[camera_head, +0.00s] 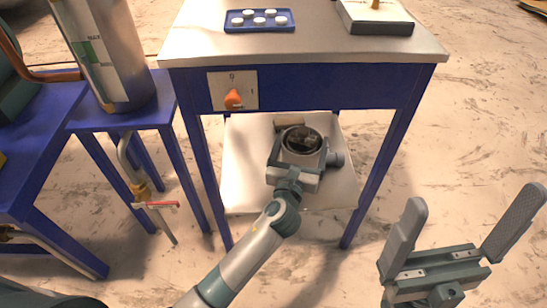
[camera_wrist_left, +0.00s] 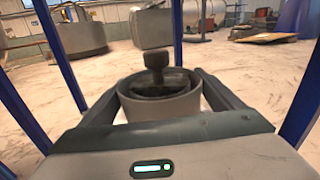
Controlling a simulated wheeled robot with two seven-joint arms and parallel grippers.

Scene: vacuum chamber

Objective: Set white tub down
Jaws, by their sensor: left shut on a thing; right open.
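The white tub (camera_head: 301,153) is at the lower shelf (camera_head: 240,165) of the blue table, with its dark opening facing up. My left gripper (camera_head: 304,146) is shut on it, one finger on each side. In the left wrist view the tub (camera_wrist_left: 160,107) stands upright between the fingers, with a dark knob-like thing (camera_wrist_left: 157,68) showing at its opening. I cannot tell whether the tub's base touches the shelf. My right gripper (camera_head: 470,205) is open and empty, over the floor at lower right.
The blue table's top (camera_head: 315,35) overhangs the shelf, and its legs stand around it. An orange knob (camera_head: 233,98) is on its front. On top are a blue tray (camera_head: 259,21) of white pieces and a white box (camera_head: 376,17). A metal cylinder (camera_head: 105,50) stands left.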

